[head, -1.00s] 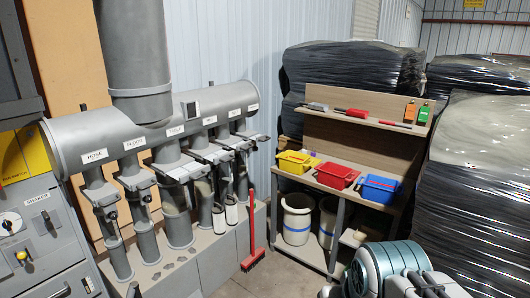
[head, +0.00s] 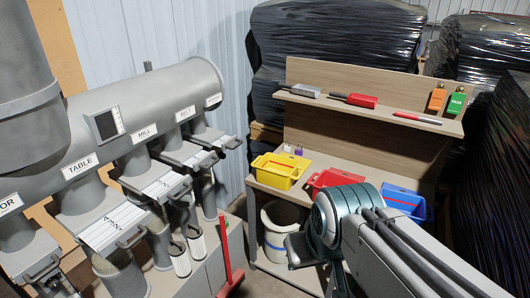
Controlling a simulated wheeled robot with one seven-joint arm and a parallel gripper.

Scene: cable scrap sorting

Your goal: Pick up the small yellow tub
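The small yellow tub (head: 278,170) stands on the wooden bench top at its left end, beside a red tub (head: 336,182) and a blue tub (head: 404,202). The end of my arm, with my gripper, cannot be made out. No hold on the yellow tub shows.
Two small padlocks stand behind the yellow tub. A white bin (head: 284,232) is under the bench. Grey ducting (head: 118,128) and a red broom (head: 226,258) stand left.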

